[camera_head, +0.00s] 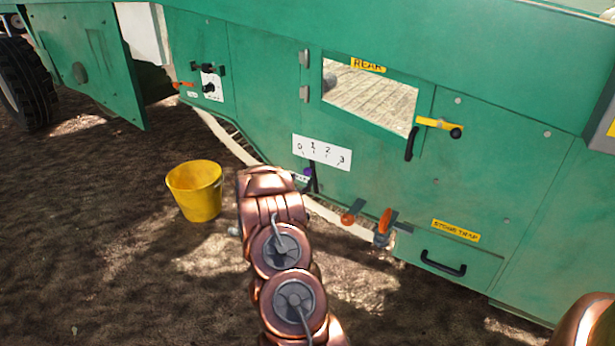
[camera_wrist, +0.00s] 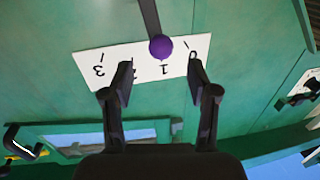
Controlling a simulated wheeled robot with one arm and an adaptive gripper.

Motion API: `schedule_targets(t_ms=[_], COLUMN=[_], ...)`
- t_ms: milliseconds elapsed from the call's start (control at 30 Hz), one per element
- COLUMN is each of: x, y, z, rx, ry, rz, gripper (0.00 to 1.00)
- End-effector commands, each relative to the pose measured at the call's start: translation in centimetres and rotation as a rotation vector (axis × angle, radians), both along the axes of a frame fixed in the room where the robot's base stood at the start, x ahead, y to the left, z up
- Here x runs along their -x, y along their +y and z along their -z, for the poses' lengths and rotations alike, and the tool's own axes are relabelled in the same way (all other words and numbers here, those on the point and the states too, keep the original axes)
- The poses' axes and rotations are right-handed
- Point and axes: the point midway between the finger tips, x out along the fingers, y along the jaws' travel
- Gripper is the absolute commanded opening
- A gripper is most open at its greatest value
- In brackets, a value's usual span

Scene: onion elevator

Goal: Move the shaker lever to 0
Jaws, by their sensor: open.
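The shaker lever is a dark bar with a purple ball knob (camera_wrist: 161,47). In the wrist view, which is upside down, the knob is beside the 1 on the white scale plate (camera_wrist: 88,62). My gripper (camera_wrist: 160,72) is open, with its fingers on either side of the knob's line and their tips just short of it. No contact shows. The 0 is partly covered by one finger and the 2 by the other. In the head view the purple knob (camera_head: 307,172) shows below the scale plate (camera_head: 321,152), marked 0 to 3; my arm hides the gripper there.
The green machine panel (camera_head: 270,90) carries a window, an orange-handled lever (camera_head: 384,222) and a stone trap drawer handle (camera_head: 443,264) to the right of the scale. A yellow bucket (camera_head: 196,192) stands on the soil to the left of my arm.

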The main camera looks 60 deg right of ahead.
Motion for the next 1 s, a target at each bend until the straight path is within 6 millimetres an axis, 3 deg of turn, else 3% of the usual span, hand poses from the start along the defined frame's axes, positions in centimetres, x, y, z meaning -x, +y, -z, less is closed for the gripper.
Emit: schedule_targets(t_ms=[500,1000], x=[-1.4,-1.7], y=[-5.7,-7.0], z=[0.1,0.0], rx=[0.000,-0.003], ry=[-0.001,0.001], rz=[-0.001,-0.002], gripper=[0.59,0.59])
